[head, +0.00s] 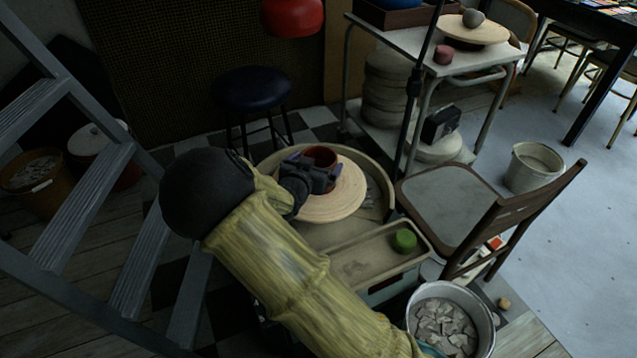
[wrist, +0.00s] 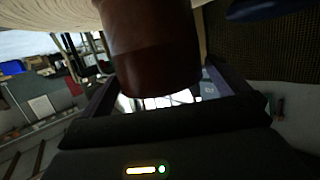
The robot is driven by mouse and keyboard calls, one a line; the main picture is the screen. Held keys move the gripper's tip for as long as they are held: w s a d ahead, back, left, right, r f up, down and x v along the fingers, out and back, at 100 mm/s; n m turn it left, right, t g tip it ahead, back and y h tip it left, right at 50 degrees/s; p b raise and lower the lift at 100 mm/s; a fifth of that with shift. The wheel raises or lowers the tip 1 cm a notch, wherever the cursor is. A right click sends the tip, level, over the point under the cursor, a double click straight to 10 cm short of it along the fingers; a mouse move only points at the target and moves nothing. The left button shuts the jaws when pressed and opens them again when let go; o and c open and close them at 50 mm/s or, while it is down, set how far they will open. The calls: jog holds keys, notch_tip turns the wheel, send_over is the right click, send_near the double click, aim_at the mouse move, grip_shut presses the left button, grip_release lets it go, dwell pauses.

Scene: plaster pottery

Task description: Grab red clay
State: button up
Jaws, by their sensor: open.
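The red clay, a dark reddish-brown cylinder (head: 321,156), stands on the pale round wheel head (head: 335,205) in the head view, partly hidden by my gripper (head: 314,174). In the wrist view, which looks upside down, the clay (wrist: 150,48) fills the upper middle and hangs from the pale disc (wrist: 45,14). My dark gripper fingers (wrist: 158,80) are open, one on each side of the clay. Whether either finger touches it cannot be told.
A green lump (head: 404,240) sits on the wheel's tray. A chair (head: 480,205) and a bucket of shards (head: 447,325) stand at the right. A reddish lump (head: 443,55) rests on the back table. A stepladder (head: 85,190) stands at the left; a stool (head: 252,90) is behind.

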jog(key=x, duration=0.2)
jog(key=shift+w+d+f, duration=0.1)
jog(key=shift+w+f, duration=0.05)
jog(key=shift+w, duration=0.1)
jog(key=shift+c, duration=0.4)
jog(key=c, duration=1.7)
jog(key=shift+r, duration=0.25)
notch_tip(320, 180, up, 10)
jog(key=p, duration=0.4)
jog(key=shift+p, duration=0.4)
jog(key=shift+f, duration=0.1)
